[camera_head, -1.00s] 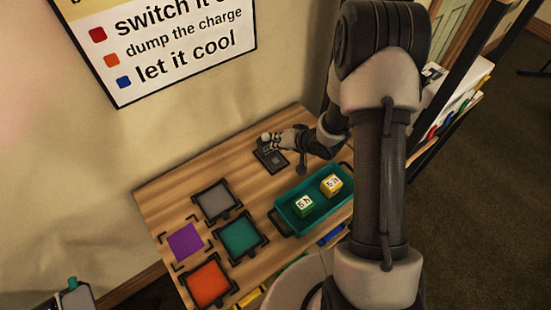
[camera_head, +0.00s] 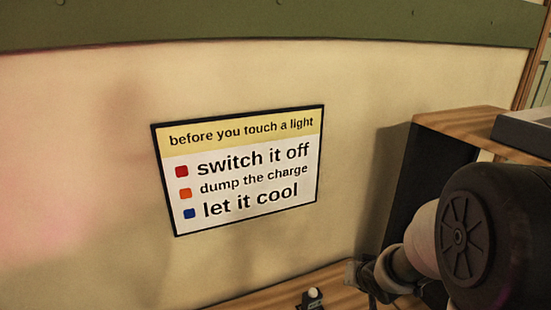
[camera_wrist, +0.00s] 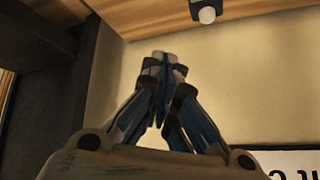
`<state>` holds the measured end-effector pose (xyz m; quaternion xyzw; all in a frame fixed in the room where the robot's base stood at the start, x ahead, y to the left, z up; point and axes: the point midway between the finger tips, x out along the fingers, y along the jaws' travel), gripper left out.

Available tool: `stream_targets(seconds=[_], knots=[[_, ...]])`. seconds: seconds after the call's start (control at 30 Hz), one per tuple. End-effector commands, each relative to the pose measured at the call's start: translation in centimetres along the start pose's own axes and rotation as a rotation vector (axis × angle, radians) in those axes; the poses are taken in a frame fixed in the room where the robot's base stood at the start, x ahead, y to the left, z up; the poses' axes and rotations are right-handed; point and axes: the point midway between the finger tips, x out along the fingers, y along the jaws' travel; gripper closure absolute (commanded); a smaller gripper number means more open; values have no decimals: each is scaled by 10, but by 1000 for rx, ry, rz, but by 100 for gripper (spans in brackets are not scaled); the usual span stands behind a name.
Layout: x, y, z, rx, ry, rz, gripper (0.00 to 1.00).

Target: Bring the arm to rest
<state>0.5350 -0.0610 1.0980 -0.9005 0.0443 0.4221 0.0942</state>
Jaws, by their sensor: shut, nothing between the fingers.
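In the wrist view my gripper (camera_wrist: 162,58) is shut, its fingertips together with nothing between them. It is in front of the cream wall, clear of the wooden surface at the top of that view. In the head view my arm (camera_head: 488,240) fills the lower right, folded in front of a dark shelf unit. The gripper's fingers are hard to make out there.
A sign (camera_head: 240,172) hangs on the wall; part of it shows in the wrist view (camera_wrist: 292,165). A wooden table top (camera_head: 270,297) shows at the bottom, with a small dark device with a white knob (camera_head: 313,295). The shelf unit (camera_head: 440,152) stands close on the right.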

Motion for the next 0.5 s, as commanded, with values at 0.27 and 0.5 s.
stream_targets(seconds=[0.27,0.5], knots=[[-114,7,4,-72,-37,152,100],[-201,-1,56,-111,-132,166,100]])
